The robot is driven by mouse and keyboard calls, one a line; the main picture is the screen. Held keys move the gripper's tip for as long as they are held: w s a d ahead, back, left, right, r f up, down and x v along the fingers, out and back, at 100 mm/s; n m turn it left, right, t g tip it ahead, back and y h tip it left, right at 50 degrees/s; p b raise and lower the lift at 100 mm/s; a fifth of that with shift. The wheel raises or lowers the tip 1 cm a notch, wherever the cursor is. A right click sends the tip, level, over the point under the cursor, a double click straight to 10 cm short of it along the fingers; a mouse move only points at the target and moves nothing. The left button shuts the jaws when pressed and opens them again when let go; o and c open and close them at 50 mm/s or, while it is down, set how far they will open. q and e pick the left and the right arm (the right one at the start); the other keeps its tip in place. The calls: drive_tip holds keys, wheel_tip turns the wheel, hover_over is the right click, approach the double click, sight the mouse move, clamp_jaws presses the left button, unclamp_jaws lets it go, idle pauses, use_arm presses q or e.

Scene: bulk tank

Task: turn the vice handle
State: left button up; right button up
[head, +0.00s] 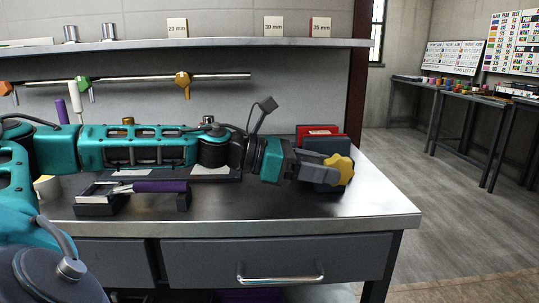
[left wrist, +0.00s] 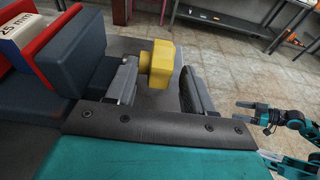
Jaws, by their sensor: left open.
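The vice (head: 325,178) stands near the right end of the bench, with dark blue-grey blocks and red parts. Its yellow lobed handle (head: 341,168) faces right; it also shows in the left wrist view (left wrist: 162,62). My left gripper (head: 318,168) is open at the vice, partly covering it. In the left wrist view one finger lies left of the handle, close to its hub, and the other is right of it with a gap. Whether a finger touches the handle is unclear. My right gripper (left wrist: 240,113) shows small in the left wrist view, its fingers apart and empty, away from the vice.
A purple-handled tool (head: 160,187) lies across dark rests on the bench (head: 300,215). A shelf (head: 180,45) with labelled cards and a rail of coloured knobs (head: 182,84) are behind my left arm. Open floor lies right of the bench; another table (head: 460,92) stands beyond.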

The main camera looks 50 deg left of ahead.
use_arm(q)
drive_tip(key=v, duration=1.1)
drive_tip(key=shift+r, duration=0.1)
drive_tip(key=shift+s+a, duration=0.1)
drive_tip(key=shift+s, duration=0.05)
